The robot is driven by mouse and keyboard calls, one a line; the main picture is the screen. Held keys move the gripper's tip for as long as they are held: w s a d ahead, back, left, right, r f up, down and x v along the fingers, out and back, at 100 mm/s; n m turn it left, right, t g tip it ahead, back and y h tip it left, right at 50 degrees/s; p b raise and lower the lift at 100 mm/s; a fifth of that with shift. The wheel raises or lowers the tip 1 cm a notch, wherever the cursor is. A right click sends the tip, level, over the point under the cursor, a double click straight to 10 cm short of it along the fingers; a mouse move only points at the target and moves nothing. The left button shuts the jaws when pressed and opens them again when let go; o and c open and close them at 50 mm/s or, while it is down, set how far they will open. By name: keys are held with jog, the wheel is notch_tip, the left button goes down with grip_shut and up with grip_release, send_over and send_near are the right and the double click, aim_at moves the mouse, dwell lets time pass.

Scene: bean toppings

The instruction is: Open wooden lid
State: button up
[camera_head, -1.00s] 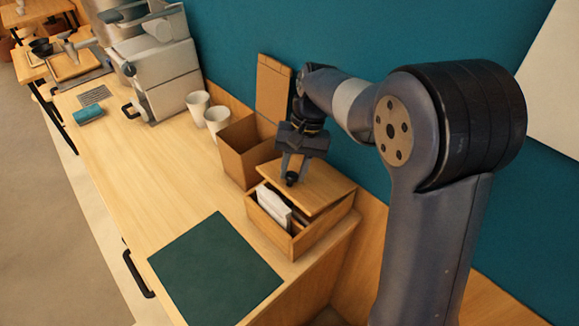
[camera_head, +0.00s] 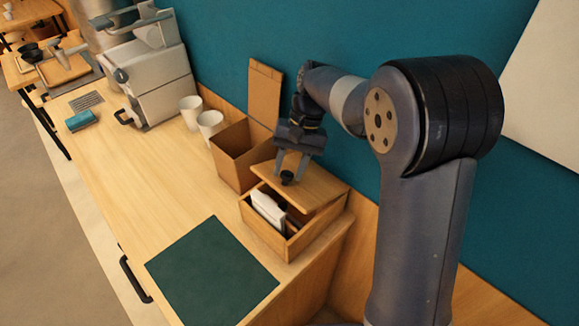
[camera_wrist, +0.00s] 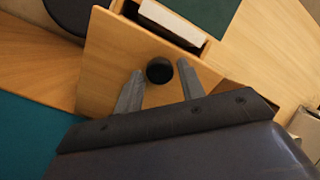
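The wooden lid (camera_head: 318,188) rests over the back part of a wooden box (camera_head: 262,232). The front part of the box is uncovered and shows white packets (camera_head: 268,209) inside. A round black knob (camera_head: 287,178) stands on the lid. My gripper (camera_head: 290,175) is above the lid with its fingers pointing down around the knob. In the wrist view, the fingers (camera_wrist: 159,84) are open, one on each side of the knob (camera_wrist: 159,70), with a gap on both sides. The lid (camera_wrist: 110,65) fills the middle there.
An open brown box (camera_head: 232,160) stands close behind the wooden box, with two white cups (camera_head: 209,122) beyond it. A clipboard (camera_head: 265,92) leans on the teal wall. A dark green mat (camera_head: 212,272) lies in front. The counter's left middle is clear.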

jog(key=v, duration=0.7)
jog(key=shift+b, duration=0.3)
jog(key=shift+c, duration=0.4)
